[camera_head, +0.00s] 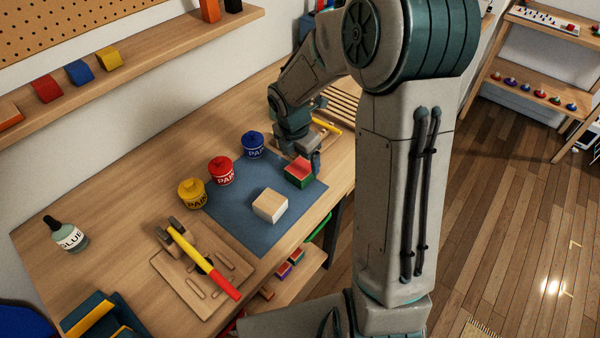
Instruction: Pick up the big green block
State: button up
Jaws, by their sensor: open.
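A block (298,181) with green sides and a red upper face sits on the blue mat (235,219), near its right corner. I cannot tell whether the red is part of the same block or a thin piece on it. My gripper (303,158) is open and points down just behind and above this block, with one finger close to its right side. Contact between finger and block is too small to tell. A plain pale wooden block (270,206) sits on the mat, to the left and nearer.
Blue (253,145), red (221,171) and yellow (192,193) paint pots stand along the mat's left edge. A glue bottle (68,236) and a wooden tray (203,274) with a yellow-red tool are further left. A wall shelf (130,75) runs behind.

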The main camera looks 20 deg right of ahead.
aim_at(300, 168)
jog(key=shift+w+d+f, duration=0.1)
jog(key=shift+w+f, duration=0.05)
jog(key=shift+f, duration=1.2)
jog(key=shift+w+d+f, duration=0.1)
jog(key=shift+w+f, duration=0.05)
jog(key=shift+f, duration=1.2)
jog(key=shift+c, duration=0.3)
jog(key=c, duration=1.1)
jog(key=shift+o, duration=0.2)
jog(key=shift+r, duration=0.1)
